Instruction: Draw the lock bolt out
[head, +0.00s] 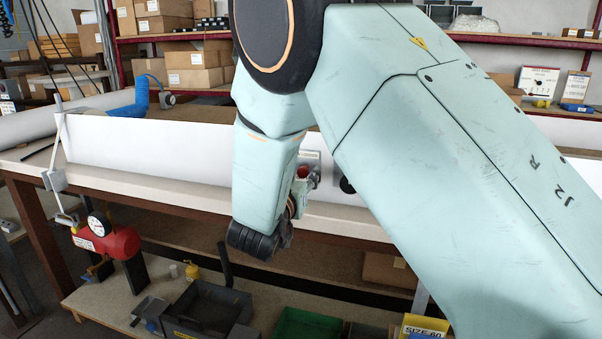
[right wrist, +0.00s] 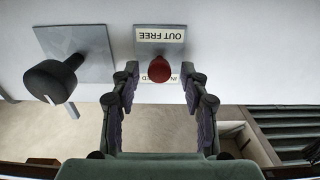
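The lock bolt shows as a red round knob (right wrist: 159,69) on a small grey plate (right wrist: 173,46) in the right wrist view. The plate's label reads "OUT FREE" upside down; a second label is partly hidden by the knob. My right gripper (right wrist: 160,75) is open, with one finger on each side of the knob and a gap on both sides. How deep the fingertips reach cannot be told. In the head view the red knob (head: 302,171) shows beside my right forearm, which hides much of the gripper. My left gripper is not in view.
A black knob (right wrist: 52,82) on a larger grey plate stands close to the red knob. Both plates sit on a long white panel (head: 150,148) along the bench (head: 150,188). Bins stand on the shelf below.

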